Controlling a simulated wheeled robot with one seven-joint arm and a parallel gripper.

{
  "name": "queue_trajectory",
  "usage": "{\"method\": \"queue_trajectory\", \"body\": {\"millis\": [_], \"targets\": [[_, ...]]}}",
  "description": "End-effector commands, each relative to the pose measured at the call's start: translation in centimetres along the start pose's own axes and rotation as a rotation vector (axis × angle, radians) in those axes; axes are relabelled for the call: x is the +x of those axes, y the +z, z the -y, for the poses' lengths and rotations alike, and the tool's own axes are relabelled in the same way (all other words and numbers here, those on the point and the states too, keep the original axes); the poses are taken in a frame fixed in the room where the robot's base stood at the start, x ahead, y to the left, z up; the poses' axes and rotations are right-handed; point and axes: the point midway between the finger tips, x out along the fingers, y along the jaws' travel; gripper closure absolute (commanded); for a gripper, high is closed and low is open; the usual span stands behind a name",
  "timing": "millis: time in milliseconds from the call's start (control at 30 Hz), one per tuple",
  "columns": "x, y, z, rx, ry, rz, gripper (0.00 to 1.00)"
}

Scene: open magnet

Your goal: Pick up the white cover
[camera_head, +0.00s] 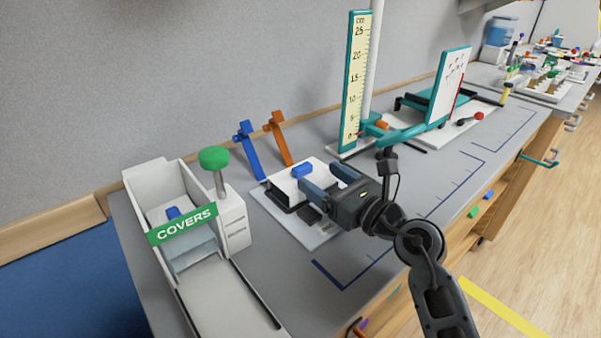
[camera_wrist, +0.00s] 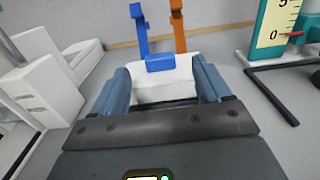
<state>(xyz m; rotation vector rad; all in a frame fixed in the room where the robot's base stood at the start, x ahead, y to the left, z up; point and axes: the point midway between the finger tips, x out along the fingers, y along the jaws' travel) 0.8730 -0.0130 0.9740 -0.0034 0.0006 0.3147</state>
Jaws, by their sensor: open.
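The white cover (camera_head: 283,186) with a blue handle (camera_head: 302,170) sits on a pale base plate (camera_head: 270,211) on the bench. My gripper (camera_head: 316,174) is open and level with the cover, reaching toward it from the right. In the wrist view, the white cover (camera_wrist: 165,88) and its blue handle (camera_wrist: 160,63) appear between the two blue-grey fingers of my gripper (camera_wrist: 160,68). I cannot tell whether either finger touches the cover. My gripper hides part of the base plate and the dark parts under the cover.
A white dispenser labelled COVERS (camera_head: 182,226) stands left, with a green knob (camera_head: 214,157) beside it. Blue (camera_head: 248,150) and orange (camera_head: 279,138) upright brackets stand behind the cover. A teal ruler stand (camera_head: 355,85) is at the back right. Grey bench in front is clear.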

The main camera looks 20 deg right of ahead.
Motion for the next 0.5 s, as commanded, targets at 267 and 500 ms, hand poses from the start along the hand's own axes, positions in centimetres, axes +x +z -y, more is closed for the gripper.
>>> {"method": "queue_trajectory", "body": {"millis": [267,500], "targets": [[3.7,-0.1,-0.1,0.0,0.0,0.001,0.23],[5.3,-0.3,-0.1,0.003,-0.001,0.001,0.23]]}}
